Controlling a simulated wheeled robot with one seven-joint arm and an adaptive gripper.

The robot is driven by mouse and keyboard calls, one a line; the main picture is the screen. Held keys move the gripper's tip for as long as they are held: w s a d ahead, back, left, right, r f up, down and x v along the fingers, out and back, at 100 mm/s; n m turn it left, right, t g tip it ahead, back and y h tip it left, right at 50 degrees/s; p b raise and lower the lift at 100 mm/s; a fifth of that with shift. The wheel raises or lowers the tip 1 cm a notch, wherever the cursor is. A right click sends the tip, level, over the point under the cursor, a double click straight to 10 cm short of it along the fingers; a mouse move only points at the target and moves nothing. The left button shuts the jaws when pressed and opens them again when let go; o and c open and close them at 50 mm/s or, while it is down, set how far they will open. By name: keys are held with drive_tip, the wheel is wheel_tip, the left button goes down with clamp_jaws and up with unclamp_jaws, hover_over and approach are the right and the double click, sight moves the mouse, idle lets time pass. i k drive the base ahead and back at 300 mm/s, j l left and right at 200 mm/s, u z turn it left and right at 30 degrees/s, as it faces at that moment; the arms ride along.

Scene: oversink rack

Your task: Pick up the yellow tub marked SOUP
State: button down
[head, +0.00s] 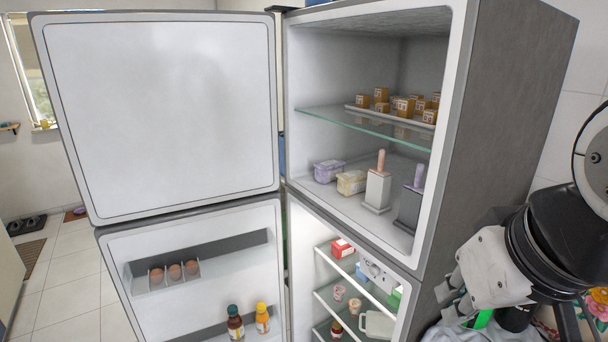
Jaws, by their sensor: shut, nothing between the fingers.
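A pale yellow tub (351,182) stands on the floor of the open upper compartment, below the glass shelf. Its marking is too small to read. A purple tub (328,171) stands just left of it. A grey-white mould with a pinkish stick (377,187) stands close to its right. My gripper (457,296) is at the lower right, outside the fridge and well right of and below the yellow tub. It is shut and holds nothing.
The fridge's right side wall (505,130) stands between my arm and the compartment. A dark mould with a purple stick (411,203) stands near the front right. Several orange boxes sit on a white tray (362,109) above. Both doors (165,115) are open leftward.

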sight(352, 182)
drive_tip(key=i+j+z, duration=0.45)
drive_tip(key=j+z, duration=0.15)
drive_tip(key=i+j+z, duration=0.15)
drive_tip(key=j+z, duration=0.15)
drive_tip(key=j, duration=0.15)
